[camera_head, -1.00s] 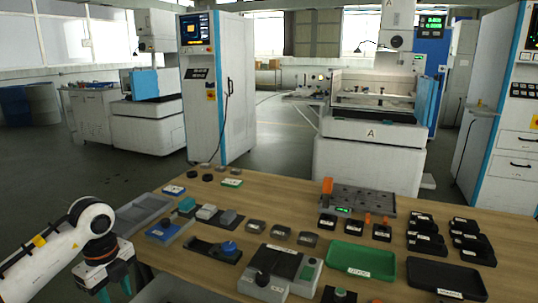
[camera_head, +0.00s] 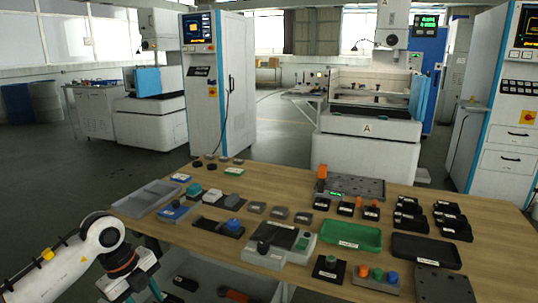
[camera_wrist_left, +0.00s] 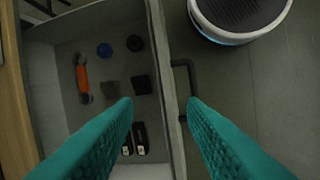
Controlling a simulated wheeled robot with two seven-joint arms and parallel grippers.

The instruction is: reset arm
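My left gripper shows at the lower left of the head view, with its teal fingers (camera_head: 143,292) pointing down beside the wooden table's (camera_head: 300,171) front left edge. In the left wrist view, its two teal fingers (camera_wrist_left: 160,125) are spread wide apart with nothing between them. They are above a grey bin (camera_wrist_left: 157,60) and the floor beside it. My right gripper is not in either view.
A round dark-topped object (camera_wrist_left: 240,15) stands on the floor. The table carries a green tray (camera_head: 353,236), a black tray (camera_head: 426,250) and several small parts.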

